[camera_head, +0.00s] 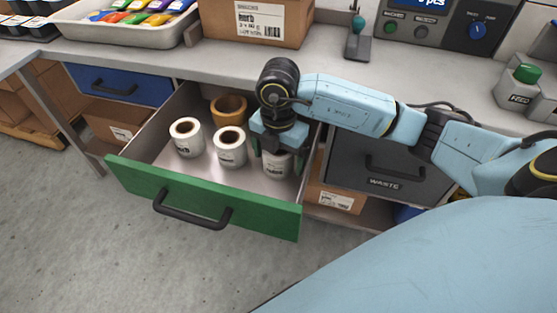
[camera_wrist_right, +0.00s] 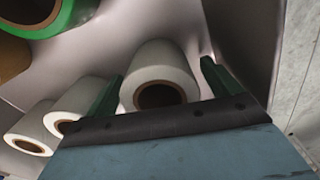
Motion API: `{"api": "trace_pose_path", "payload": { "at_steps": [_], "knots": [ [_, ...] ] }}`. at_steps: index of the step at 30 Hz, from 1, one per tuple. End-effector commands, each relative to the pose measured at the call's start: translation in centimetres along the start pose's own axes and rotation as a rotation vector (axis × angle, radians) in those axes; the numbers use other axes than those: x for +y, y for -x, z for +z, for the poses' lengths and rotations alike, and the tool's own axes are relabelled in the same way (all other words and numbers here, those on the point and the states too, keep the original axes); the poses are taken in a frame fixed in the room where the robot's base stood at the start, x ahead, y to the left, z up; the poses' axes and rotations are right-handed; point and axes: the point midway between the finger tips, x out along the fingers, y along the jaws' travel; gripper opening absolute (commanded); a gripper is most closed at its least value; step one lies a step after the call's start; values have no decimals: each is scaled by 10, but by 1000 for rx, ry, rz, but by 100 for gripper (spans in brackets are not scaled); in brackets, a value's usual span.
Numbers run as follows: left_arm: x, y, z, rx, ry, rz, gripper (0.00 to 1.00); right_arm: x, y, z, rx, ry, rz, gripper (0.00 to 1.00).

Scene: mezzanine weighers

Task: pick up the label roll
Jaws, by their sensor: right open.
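Several rolls stand in the open drawer (camera_head: 155,203) with a green front. My right gripper (camera_head: 277,157) reaches down into the drawer's right side with its jaws open. A white label roll (camera_head: 277,168) stands between its fingers, its upper part hidden by the gripper in the head view. In the right wrist view this roll (camera_wrist_right: 160,70) lies between the two dark green fingers (camera_wrist_right: 162,85), with a gap visible on the right; contact on the left is unclear. Two more white label rolls (camera_head: 186,138) (camera_head: 230,148) stand to the left. My left gripper is not in view.
A brown tape roll (camera_head: 229,107) stands at the drawer's back. A green-edged roll (camera_wrist_right: 45,18) shows in the wrist view. The drawer's right wall (camera_head: 309,160) is close to my gripper. The worktop (camera_head: 230,60) overhangs behind; a grey waste drawer (camera_head: 390,167) is at right.

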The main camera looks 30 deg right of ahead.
Motion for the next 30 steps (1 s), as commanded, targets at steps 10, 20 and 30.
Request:
{"api": "trace_pose_path", "payload": {
  "at_steps": [10, 20, 30],
  "knots": [
    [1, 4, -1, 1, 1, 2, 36, 0, -3, 0, 1, 0, 1, 84],
    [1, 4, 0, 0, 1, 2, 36, 0, -3, 0, 1, 0, 0, 41],
    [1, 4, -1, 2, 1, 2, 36, 0, 0, 0, 0, 0, 2, 37]
  ]
}}
